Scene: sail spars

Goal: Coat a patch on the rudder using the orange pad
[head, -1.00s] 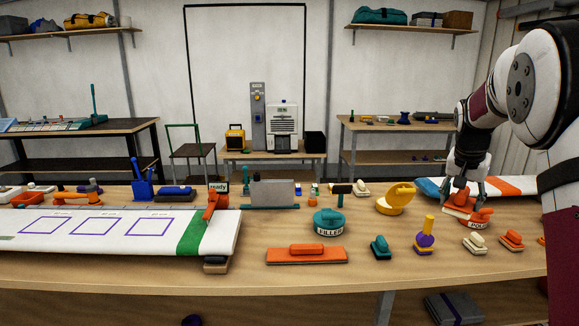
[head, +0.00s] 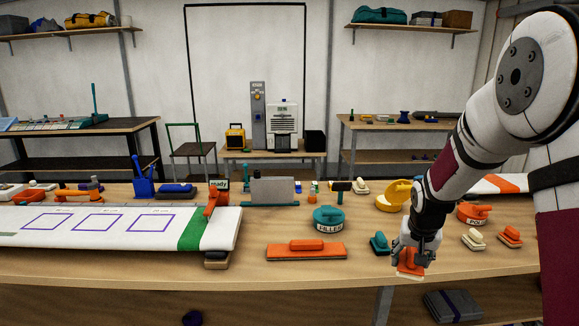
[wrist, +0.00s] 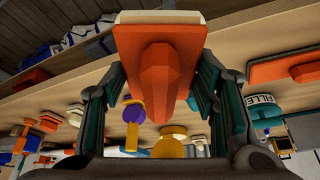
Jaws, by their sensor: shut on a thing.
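My gripper (head: 416,252) is shut on the orange pad (head: 409,264) and holds it over the front right of the bench. In the wrist view the orange pad (wrist: 155,65) sits between both fingers, held by its raised handle, with a pale layer along its far edge. The white board that looks like the rudder (head: 120,250) lies at the left, apart from my gripper. It has a green band and three purple-outlined patches (head: 97,222). An orange tin marked POLI… (head: 473,214) stands right of my gripper.
A teal FILLER tin (head: 328,219) and a long orange block (head: 306,251) stand between my gripper and the board. A small teal pad (head: 379,243) is close left of my gripper. A red clamp with a "ready" tag (head: 216,199) stands at the board's end.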

